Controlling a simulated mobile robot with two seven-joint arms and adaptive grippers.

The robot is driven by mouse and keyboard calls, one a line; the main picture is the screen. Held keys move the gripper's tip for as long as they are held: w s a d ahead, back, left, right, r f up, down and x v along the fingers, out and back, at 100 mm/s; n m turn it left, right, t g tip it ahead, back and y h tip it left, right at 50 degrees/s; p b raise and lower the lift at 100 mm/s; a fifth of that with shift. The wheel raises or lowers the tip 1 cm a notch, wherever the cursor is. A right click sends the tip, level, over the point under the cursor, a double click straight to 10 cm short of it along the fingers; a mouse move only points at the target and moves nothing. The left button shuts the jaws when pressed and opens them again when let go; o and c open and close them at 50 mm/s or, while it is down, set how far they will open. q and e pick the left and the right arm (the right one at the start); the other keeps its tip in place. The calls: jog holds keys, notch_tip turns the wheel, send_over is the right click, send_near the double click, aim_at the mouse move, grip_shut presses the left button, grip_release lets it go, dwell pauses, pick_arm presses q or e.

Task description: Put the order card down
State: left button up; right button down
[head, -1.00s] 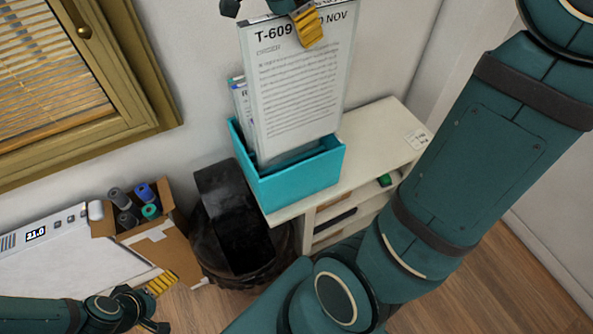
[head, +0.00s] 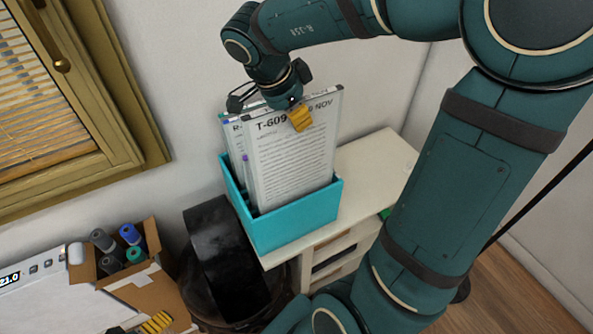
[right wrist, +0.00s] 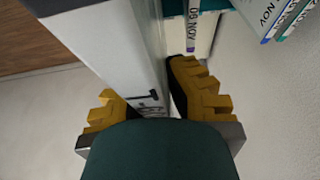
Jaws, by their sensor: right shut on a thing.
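The order card (head: 290,155), a white printed sheet headed "T-609 ... NOV", stands almost upright in the teal box (head: 295,222). Its lower edge is hidden behind the box's front wall. My right gripper (head: 298,112) is shut on the card's top edge. In the right wrist view the card (right wrist: 115,45) runs between the yellow fingers (right wrist: 150,105). Other cards (head: 232,140) stand in the box behind and left of it. My left gripper (head: 152,324) shows only partly at the bottom edge; its opening is not clear.
The box stands on a white shelf unit (head: 375,160) against the wall. A black-lined bin (head: 225,265) is just left of it. A cardboard box (head: 150,280) with several rolls stands further left, near a window (head: 50,100). The shelf top right of the box is clear.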

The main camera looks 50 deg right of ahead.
aim_at(276, 137)
notch_tip(276, 137, down, 9)
jog(key=b, duration=0.2)
jog(key=shift+b, duration=0.3)
notch_tip(276, 137, down, 6)
jog(key=shift+r+b, duration=0.1)
jog(key=shift+b, duration=1.1)
jog(key=shift+r, duration=0.15)
jog(key=c, duration=1.4)
grip_release()
jog(key=p+v, duration=0.4)
jog(key=v, duration=0.8)
